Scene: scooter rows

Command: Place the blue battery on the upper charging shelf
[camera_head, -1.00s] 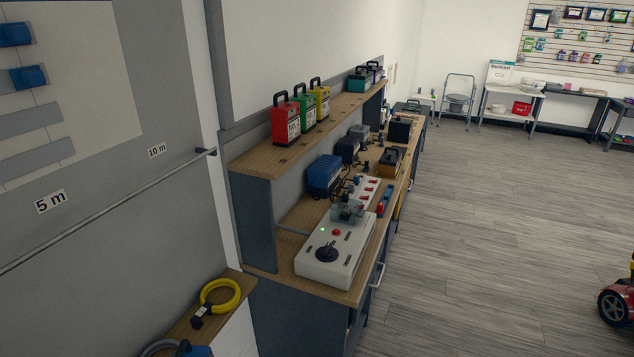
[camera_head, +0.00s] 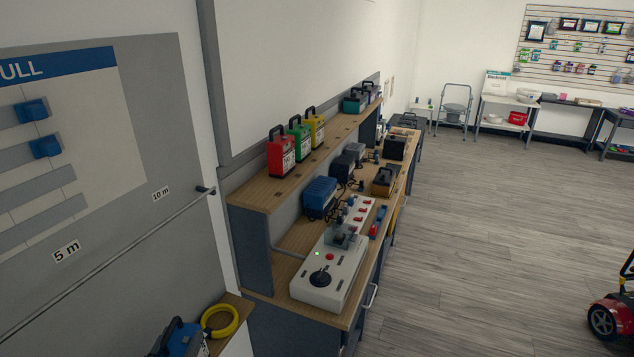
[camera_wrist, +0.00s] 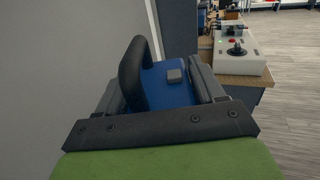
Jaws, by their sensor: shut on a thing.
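The blue battery (camera_wrist: 168,92) has a black loop handle and sits between the dark jaws of my gripper (camera_wrist: 160,88) in the wrist view. My gripper is shut on it. In the head view the blue battery (camera_head: 186,340) shows at the bottom left edge, partly cut off, left of and lower than the bench. The upper charging shelf (camera_head: 252,193) is a wooden board above the bench. A red (camera_head: 281,155), a green (camera_head: 299,140) and a yellow battery (camera_head: 315,128) stand upright on it. Its near end is bare.
The bench (camera_head: 292,268) below holds a white control box (camera_head: 328,277), a blue charger (camera_head: 320,198) and cables. A yellow cable coil (camera_head: 220,321) lies on a low ledge beside the battery. A rail (camera_head: 120,255) runs along the left wall.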

